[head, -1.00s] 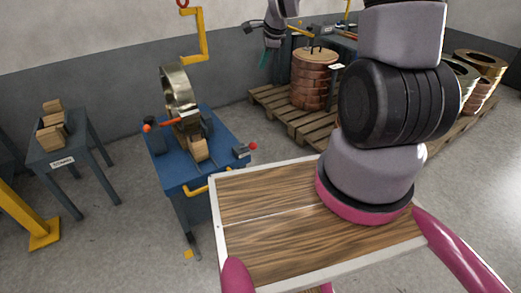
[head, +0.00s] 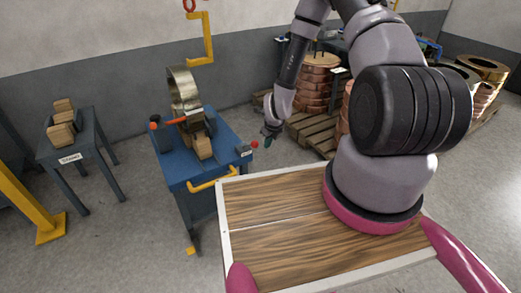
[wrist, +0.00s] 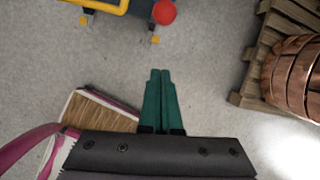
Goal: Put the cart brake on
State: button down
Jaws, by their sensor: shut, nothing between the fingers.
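The blue cart (head: 183,172) stands left of centre, with a brass-coloured coil (head: 183,88) and a wooden block (head: 202,147) on top. A lever with a red ball knob (head: 254,144) sticks out from its right side; the knob also shows at the top of the wrist view (wrist: 164,12). Another red-ended handle (head: 155,126) is at the cart's left. My gripper (head: 268,141) is just right of the right-hand knob in the head view. In the wrist view its green fingers (wrist: 160,73) are together and empty, apart from the knob. I cannot tell which part is the brake.
A yellow push bar (head: 213,180) runs along the cart's near edge. Pallets (head: 305,130) with copper coils (head: 319,80) stand at the right. A small table with wooden blocks (head: 75,157) is at the left. The floor between cart and pallets is clear.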

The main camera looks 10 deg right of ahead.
dwell(0.3)
jog(key=x, duration=1)
jog(key=shift+w+a+r, duration=0.45)
jog(key=shift+w+r, duration=0.15)
jog(key=shift+w, duration=0.05)
jog(key=shift+w+a+r, duration=0.45)
jog(key=shift+w+r, duration=0.2)
jog(key=shift+w, duration=0.05)
